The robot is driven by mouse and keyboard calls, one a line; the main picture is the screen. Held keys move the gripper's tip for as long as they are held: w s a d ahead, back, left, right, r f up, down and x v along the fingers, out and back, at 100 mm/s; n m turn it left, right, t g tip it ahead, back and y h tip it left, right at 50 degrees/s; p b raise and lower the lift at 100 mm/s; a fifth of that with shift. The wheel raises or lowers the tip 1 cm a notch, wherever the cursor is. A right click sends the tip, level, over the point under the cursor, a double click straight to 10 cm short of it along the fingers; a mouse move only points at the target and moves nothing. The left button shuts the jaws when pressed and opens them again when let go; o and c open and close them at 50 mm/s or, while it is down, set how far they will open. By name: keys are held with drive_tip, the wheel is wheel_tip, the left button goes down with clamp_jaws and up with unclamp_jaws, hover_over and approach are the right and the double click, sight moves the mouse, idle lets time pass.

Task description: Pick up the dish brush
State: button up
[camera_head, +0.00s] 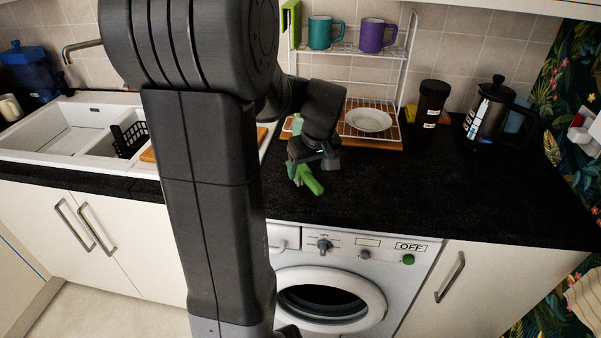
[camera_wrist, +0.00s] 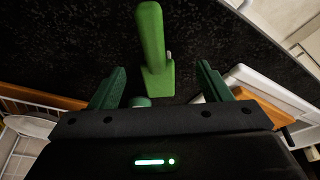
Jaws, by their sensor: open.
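The dish brush (camera_head: 309,179) is green and lies on the black worktop, partly hidden behind my gripper in the head view. In the wrist view its green handle (camera_wrist: 151,38) points up and away, with a wider part nearer the jaws. My gripper (camera_wrist: 161,67) is open, and its two green fingers stand on either side of the brush's near end with gaps on both sides. In the head view my gripper (camera_head: 312,164) is low over the worktop, right at the brush. I cannot tell whether the fingers touch the worktop.
The white sink (camera_head: 62,128) with a black basket (camera_head: 128,138) is to the left. A dish rack with a white plate (camera_head: 368,120) stands behind, with mugs above. A dark jar (camera_head: 431,102) and a French press (camera_head: 487,107) stand right. The worktop's front right is clear.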

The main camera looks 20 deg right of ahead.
sight(307, 174)
drive_tip(key=shift+w+d+p+x, duration=0.1)
drive_tip(key=shift+w+p+x, duration=0.05)
drive_tip(key=shift+x, duration=0.9)
drive_tip(key=shift+w+d+p+x, duration=0.1)
drive_tip(key=shift+w+x, duration=0.1)
drive_tip(key=shift+x, duration=0.9)
drive_tip(key=shift+w+d+p+x, duration=0.1)
drive_tip(key=shift+w+p+x, duration=0.05)
drive_tip(key=shift+x, duration=0.9)
drive_tip(key=shift+r, duration=0.15)
drive_tip(key=c, duration=1.3)
drive_tip(key=shift+o, duration=0.2)
wheel_tip(307, 174, up, 10)
drive_tip(key=shift+r, duration=0.1)
